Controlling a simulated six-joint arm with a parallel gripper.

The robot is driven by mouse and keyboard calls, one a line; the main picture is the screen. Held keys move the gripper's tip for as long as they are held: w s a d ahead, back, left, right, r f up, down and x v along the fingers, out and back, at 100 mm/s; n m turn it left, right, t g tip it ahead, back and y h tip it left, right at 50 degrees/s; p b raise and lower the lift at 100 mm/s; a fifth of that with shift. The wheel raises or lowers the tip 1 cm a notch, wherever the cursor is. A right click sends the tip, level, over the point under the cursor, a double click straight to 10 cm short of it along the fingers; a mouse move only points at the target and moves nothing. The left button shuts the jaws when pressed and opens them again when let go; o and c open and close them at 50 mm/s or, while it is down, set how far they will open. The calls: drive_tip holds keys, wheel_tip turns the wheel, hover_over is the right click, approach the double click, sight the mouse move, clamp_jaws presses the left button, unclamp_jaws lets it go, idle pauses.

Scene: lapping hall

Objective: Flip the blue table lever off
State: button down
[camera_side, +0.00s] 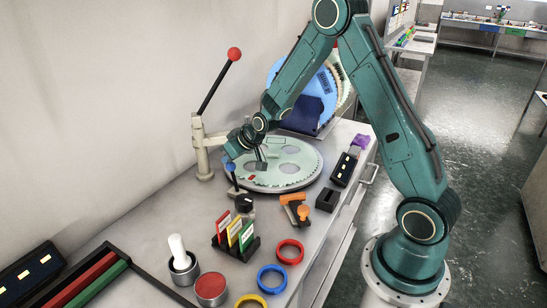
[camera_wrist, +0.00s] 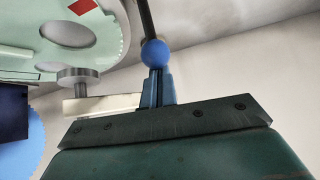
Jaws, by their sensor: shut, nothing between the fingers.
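The blue table lever is a thin black rod topped by a blue ball (camera_side: 231,167). In the side view it stands nearly upright, leaning slightly left, at the front left of the pale green round table (camera_side: 287,181). My gripper (camera_side: 229,161) is shut and empty, with its tip right at the blue ball. In the wrist view, the ball (camera_wrist: 155,53) sits just beyond the shut fingers (camera_wrist: 157,77), with the rod behind it. I cannot tell whether they touch.
A taller lever with a red ball (camera_side: 234,54) stands on a cream post (camera_side: 201,150) at the back left. In front are a card holder (camera_side: 235,247), an orange-handled tool (camera_side: 297,210), a black block (camera_side: 327,200) and coloured rings. The wall is close behind.

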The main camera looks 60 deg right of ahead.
drive_tip(key=shift+s+r, duration=0.1)
drive_tip(key=shift+s, duration=0.8)
drive_tip(key=s+f, duration=0.2)
drive_tip(key=s, duration=0.5)
drive_tip(key=shift+s, duration=0.15)
drive_tip(key=shift+f, duration=0.15)
drive_tip(key=shift+s, duration=0.1)
drive_tip(key=w+r+v, duration=0.1)
drive_tip(key=v, duration=1.2)
drive_tip(key=shift+s+r, duration=0.15)
drive_tip(key=shift+r, duration=0.15)
